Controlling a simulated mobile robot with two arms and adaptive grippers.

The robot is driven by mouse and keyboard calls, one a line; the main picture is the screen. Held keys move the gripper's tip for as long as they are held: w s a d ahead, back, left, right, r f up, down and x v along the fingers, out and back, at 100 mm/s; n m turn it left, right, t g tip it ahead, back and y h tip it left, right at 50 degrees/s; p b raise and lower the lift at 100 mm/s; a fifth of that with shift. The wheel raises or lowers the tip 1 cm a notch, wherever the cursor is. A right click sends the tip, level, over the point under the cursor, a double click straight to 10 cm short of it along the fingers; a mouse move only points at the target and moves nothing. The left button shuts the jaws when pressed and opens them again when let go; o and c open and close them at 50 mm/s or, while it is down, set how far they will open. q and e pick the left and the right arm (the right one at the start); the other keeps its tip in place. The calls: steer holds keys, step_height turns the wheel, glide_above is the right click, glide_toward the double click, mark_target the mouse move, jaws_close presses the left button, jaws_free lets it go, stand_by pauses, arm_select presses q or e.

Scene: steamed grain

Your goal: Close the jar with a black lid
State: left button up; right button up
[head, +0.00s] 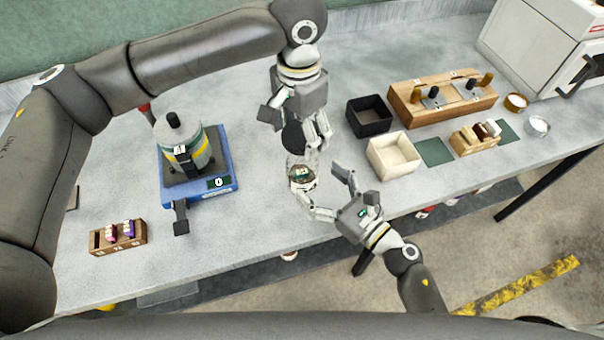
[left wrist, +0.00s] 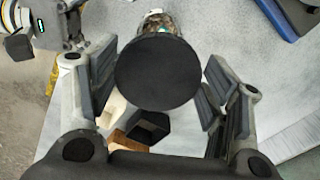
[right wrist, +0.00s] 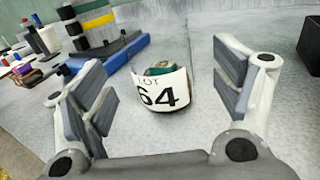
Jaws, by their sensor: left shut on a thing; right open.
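The jar (head: 302,178) is clear glass with dark contents and a white label. It stands on the table near the front edge. In the right wrist view, the jar (right wrist: 160,88) shows the label "LOT 64". My left gripper (head: 304,140) is shut on the black lid (head: 292,134), a round disc held just above and behind the jar. In the left wrist view, the lid (left wrist: 157,72) covers much of the jar (left wrist: 156,22). My right gripper (head: 322,186) is open, its fingers pointing at the jar from the front right. I cannot tell whether they touch it.
A blue scale (head: 222,160) with a canister stands left. A small wooden rack (head: 118,238) is front left. A black box (head: 368,117), a cream box (head: 394,154) and a wooden block (head: 415,105) stand right. The table's front edge is close below the jar.

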mark_target(299, 158)
steer(key=x, duration=0.5)
steer(key=shift+w+a, duration=0.25)
steer(key=c, duration=1.5)
arm_select(q)
steer(key=shift+f, duration=2.55)
steer(key=shift+f, duration=0.85)
steer(key=shift+f, duration=0.65)
steer(key=shift+a+f, duration=0.1)
steer(key=shift+f, duration=0.1)
steer(key=shift+c, duration=0.8)
